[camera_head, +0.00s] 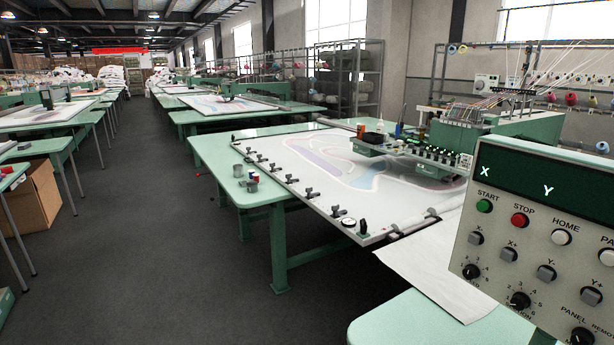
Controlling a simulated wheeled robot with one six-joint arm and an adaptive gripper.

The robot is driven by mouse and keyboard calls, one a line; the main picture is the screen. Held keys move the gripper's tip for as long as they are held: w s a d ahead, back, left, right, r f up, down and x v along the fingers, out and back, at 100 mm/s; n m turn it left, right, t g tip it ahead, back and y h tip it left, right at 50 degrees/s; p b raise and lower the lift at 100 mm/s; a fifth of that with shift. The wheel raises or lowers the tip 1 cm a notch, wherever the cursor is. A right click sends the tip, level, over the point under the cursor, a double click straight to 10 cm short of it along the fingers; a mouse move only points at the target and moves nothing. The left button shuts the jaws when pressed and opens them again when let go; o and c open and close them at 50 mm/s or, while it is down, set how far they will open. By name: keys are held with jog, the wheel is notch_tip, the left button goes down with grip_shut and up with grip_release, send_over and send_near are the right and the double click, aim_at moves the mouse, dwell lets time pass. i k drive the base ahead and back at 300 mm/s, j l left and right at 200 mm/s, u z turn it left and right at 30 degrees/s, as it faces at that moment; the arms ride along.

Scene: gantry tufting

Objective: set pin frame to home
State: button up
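The pin frame (337,214) lies on the green table in the middle, with a row of dark clamps along its near edge. White cloth with a purple, blue and pink pattern is stretched in it. The control panel (545,210) stands close at the right, cut by the picture edge. Its dark display shows X and Y, with no digits that I can see. The white button (561,237) under the word HOME is in view, beside the red STOP button (519,220) and green START button (484,206). My gripper is not in view.
The green table (212,148) carries small cups (250,182) at its left corner. The sewing head (432,155) stands over the frame's far side. White cloth (428,262) hangs at the front. The grey floor (130,250) to the left is open; a cardboard box (36,197) stands there.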

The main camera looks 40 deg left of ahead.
aim_at(386, 191)
jog(key=u, duration=1.35)
jog(key=i+j+z, duration=0.3)
jog(key=i+j, duration=3.1)
jog(key=i+l, duration=0.1)
jog(key=i, duration=0.5)
jog(key=i+l, duration=0.1)
jog(key=i, duration=0.45)
